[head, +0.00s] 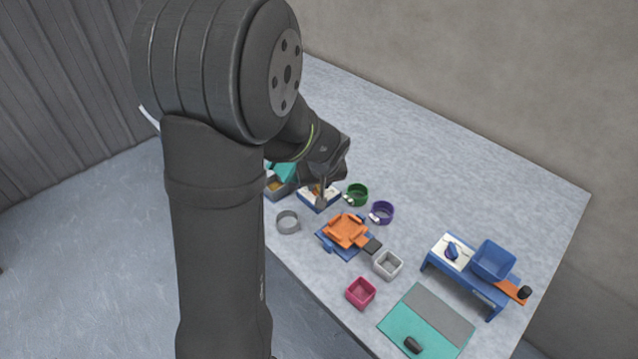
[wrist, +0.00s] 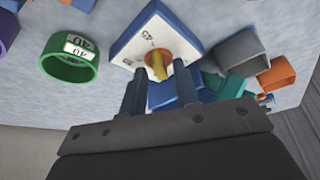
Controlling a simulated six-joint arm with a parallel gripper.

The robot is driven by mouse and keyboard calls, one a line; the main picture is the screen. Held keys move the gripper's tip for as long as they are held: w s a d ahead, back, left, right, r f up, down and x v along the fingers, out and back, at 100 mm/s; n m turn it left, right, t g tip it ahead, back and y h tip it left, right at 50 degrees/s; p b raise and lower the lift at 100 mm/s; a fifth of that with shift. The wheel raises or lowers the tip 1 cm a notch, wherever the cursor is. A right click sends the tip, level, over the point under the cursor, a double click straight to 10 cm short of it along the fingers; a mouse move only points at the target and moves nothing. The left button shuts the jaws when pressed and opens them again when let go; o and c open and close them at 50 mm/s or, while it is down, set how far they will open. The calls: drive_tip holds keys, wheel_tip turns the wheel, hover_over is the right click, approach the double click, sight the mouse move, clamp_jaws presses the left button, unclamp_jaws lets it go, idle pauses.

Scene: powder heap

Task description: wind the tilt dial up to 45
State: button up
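The tilt dial's white plate (wrist: 126,50) sits on a blue base in the wrist view, with printed marks including 45 on its face. An orange hub with a yellow pointer (wrist: 157,66) is at its middle. My gripper (wrist: 160,70) is open, its two blue-grey fingers apart on either side of the pointer. I cannot tell whether either finger touches it. The exact reading is not legible. In the head view the dial plate (head: 308,199) is partly hidden by my gripper (head: 321,200), which points down over it.
A green ring (head: 357,194) labelled 40 and a purple ring (head: 381,212) stand right of the dial. A grey ring (head: 288,222) and an orange tray (head: 347,230) on a blue base are nearer. Small bins and a blue stand (head: 466,283) lie farther right. The table's back is clear.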

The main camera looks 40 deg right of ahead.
idle(0.3)
drive_tip(key=v, duration=1.7)
drive_tip(key=shift+r, duration=0.25)
drive_tip(key=shift+f, duration=0.1)
drive_tip(key=x, duration=1.7)
drive_tip(key=shift+f, duration=0.2)
drive_tip(key=shift+r, duration=0.1)
